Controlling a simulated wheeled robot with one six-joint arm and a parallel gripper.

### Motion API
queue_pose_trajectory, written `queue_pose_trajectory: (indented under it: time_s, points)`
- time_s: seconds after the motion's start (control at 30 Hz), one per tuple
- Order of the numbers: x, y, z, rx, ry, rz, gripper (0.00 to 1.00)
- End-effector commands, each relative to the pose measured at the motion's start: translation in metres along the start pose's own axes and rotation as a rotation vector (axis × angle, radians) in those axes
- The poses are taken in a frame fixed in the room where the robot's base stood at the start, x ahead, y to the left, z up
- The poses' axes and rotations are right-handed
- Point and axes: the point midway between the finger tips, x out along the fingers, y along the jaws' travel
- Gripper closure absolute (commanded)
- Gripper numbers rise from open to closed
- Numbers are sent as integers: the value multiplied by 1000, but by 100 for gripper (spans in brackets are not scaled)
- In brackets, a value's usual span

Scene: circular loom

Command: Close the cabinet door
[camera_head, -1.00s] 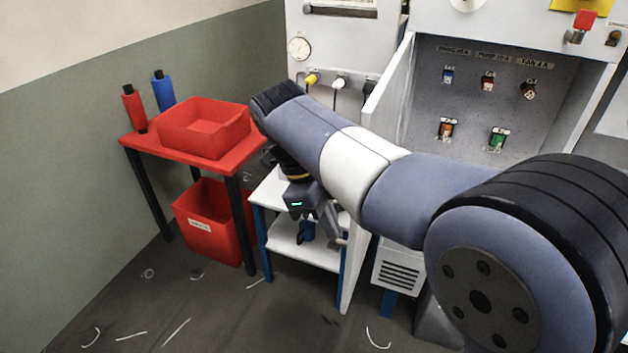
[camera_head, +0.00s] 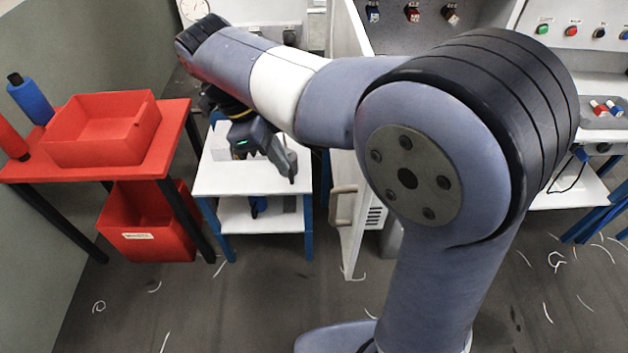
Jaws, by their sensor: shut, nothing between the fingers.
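The white cabinet door (camera_head: 355,235) stands open, swung out toward me on the left side of the cabinet. Its light bar handle (camera_head: 337,207) shows low on its left face. The grey cabinet interior (camera_head: 395,35) with small switches shows at the top. My arm hides much of the door and cabinet. My gripper (camera_head: 290,172) is shut and empty, pointing down over the white side table. It is left of the door and its handle, with a gap between in the picture.
The white side table (camera_head: 220,180) with blue legs stands below my gripper. Left of it, a red table (camera_head: 175,150) carries a red tray (camera_head: 140,125) and spools; a red bin (camera_head: 140,240) sits underneath. The floor in front has scattered thread scraps.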

Motion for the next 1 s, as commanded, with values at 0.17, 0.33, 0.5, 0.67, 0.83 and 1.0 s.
queue_pose_trajectory:
  time_s: [0.17,0.33,0.5,0.67,0.83,1.0]
  points:
    - [36,1,-1,0,4,4,100]
    - [73,1,-1,0,4,4,100]
    - [86,0,-21,4,0,2,100]
    - [93,0,-34,2,1,1,100]
    - [96,0,-38,1,1,0,100]
    - [96,0,-38,0,1,0,100]
